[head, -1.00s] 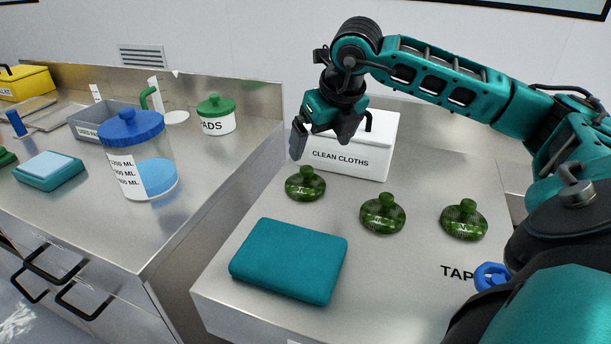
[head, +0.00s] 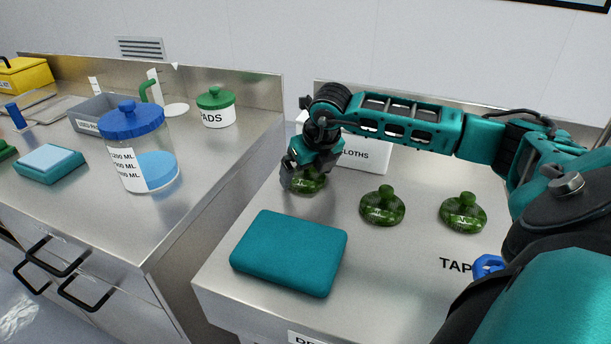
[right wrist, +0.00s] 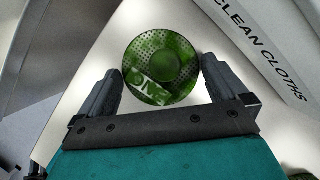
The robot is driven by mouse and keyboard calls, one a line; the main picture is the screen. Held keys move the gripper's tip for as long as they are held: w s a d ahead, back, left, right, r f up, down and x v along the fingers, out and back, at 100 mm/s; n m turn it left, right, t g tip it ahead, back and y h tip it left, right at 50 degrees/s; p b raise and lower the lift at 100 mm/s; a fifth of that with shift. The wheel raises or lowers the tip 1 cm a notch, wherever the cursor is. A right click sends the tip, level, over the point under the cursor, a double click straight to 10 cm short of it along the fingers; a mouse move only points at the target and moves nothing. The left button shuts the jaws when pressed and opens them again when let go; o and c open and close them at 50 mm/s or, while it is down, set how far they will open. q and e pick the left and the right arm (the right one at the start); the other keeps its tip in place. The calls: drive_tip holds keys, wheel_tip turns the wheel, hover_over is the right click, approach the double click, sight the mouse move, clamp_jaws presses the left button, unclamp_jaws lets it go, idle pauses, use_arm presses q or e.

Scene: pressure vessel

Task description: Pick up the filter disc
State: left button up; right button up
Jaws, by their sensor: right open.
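Several green perforated discs with knobs stand in a row on the right-hand steel table. The leftmost filter disc (head: 308,181) is partly hidden behind my right gripper (head: 304,178). In the right wrist view this disc (right wrist: 161,66) lies between the tips of my open right gripper (right wrist: 161,84), its round knob facing the camera. I cannot tell whether the fingers touch its rim. A second disc (head: 382,207) stands in the middle and a third disc (head: 463,214) at the right. My left gripper is not in view.
The white clean cloths box (head: 367,153) is just behind the leftmost disc. A teal folded pad (head: 289,253) lies in front. A blue ring (head: 488,267) is at the right. A blue-lidded jar (head: 139,150) stands on the left counter, across a gap.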

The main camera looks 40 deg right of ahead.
drive_tip(key=shift+f, duration=0.1)
drive_tip(key=c, duration=0.8)
drive_tip(key=shift+r, duration=0.2)
